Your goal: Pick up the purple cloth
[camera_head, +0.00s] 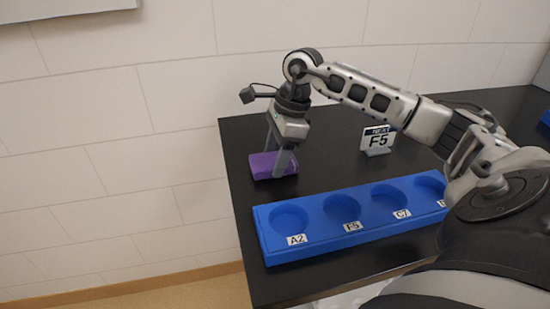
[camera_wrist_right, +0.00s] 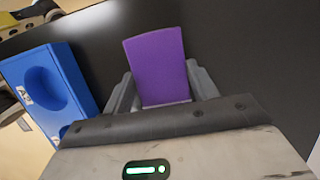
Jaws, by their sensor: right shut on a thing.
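The purple cloth (camera_head: 262,166) is a folded block at the far left of the black table. My right gripper (camera_head: 279,168) reaches down over it and is shut on it. In the right wrist view the purple cloth (camera_wrist_right: 157,65) stands between the two grey fingers of my right gripper (camera_wrist_right: 162,92). I cannot tell whether the cloth still touches the table. My left gripper is not in view.
A blue rack (camera_head: 263,232) with round wells labelled A2, F5 and C7 lies in front of the cloth. A small sign (camera_head: 377,139) reading NEXT F5 stands behind it. The black table (camera_head: 330,170) is bare between them. Its left edge is close to the cloth.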

